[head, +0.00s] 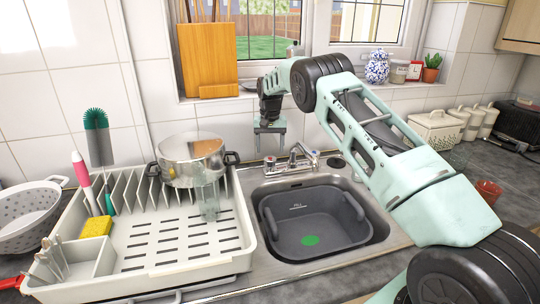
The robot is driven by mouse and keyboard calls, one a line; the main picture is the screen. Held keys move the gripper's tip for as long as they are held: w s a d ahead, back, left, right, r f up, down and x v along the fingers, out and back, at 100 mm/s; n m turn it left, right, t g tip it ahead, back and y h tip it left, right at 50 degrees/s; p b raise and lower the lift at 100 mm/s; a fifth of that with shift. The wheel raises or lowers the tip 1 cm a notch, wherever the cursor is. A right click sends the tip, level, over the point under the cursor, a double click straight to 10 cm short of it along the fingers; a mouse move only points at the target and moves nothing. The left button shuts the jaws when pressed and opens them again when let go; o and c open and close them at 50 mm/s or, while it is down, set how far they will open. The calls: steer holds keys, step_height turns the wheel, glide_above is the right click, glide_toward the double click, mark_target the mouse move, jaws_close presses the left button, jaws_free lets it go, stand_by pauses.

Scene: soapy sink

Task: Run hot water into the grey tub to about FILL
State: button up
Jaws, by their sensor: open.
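The grey tub (275,235) sits in the metal sink, with a FILL mark (297,207) on its far inner wall. A green patch (310,240) lies on its floor; I see no clear water surface. The chrome tap (297,158) stands behind the tub, with a red-marked handle (270,160) on the left and a blue-marked one (314,155) on the right. No stream from the spout is visible. My gripper (270,148) points down, open and empty, close above the red-marked handle in the picture; I cannot tell whether they touch.
A white dish rack (180,262) fills the left, holding a steel pot (191,158), a clear glass (206,190), a yellow sponge (95,227) and brushes. Canisters (472,122) and a red glass (488,192) stand at right. My arm spans the right side.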

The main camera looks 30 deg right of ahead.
mark_target(270, 157)
steer(key=shift+f+p, duration=0.45)
steer(key=shift+f, duration=2)
steer(key=c, duration=1)
